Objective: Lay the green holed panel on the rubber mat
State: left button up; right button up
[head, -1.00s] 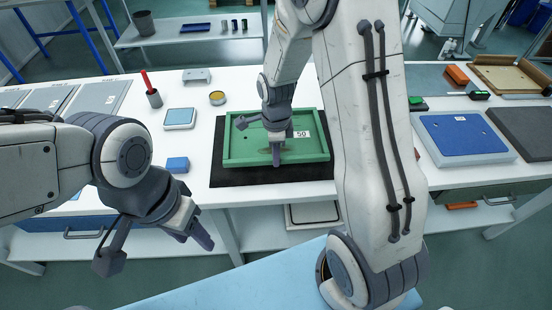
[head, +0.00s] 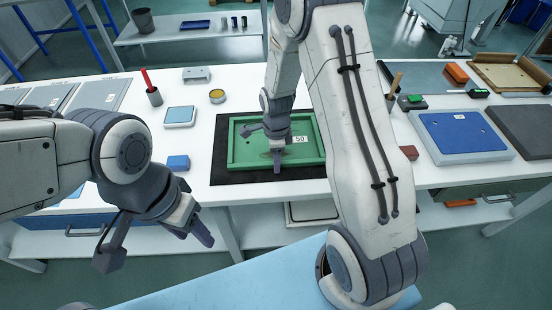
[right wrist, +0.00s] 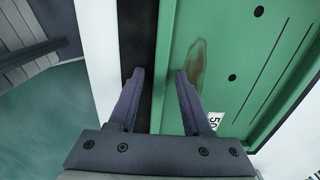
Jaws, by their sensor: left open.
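The green holed panel (head: 245,160), with raised walls, a white "50" label and a brownish stain, lies flat on the black rubber mat (head: 222,178). My right gripper (head: 277,166) is at the panel's near wall. In the right wrist view the fingers (right wrist: 160,78) stand apart on either side of the panel's wall (right wrist: 166,50), with a dark strip of mat between the left finger and the wall. My left gripper (head: 160,245) is open and empty in front of the table.
A blue block (head: 178,162), a light blue pad (head: 180,116), a yellow tin (head: 217,96) and a cup with a red tool (head: 154,96) stand left of the mat. A blue panel on a grey pad (head: 462,135) lies to the right.

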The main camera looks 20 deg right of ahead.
notch_tip(320, 180, up, 12)
jog(key=s+a+r+n, duration=0.5)
jog(key=s+a+n, duration=0.4)
jog(key=a+n, duration=0.15)
jog(key=s+a+r+n, duration=0.1)
jog(key=s+n, duration=0.6)
jog(key=n, duration=0.2)
jog(key=s+a+r+n+y, duration=0.1)
jog(key=s+a+n, duration=0.1)
jog(key=s+n, duration=0.5)
jog(key=shift+s+a+r+n, duration=0.3)
jog(key=shift+s+n, duration=0.1)
jog(key=shift+n, duration=0.65)
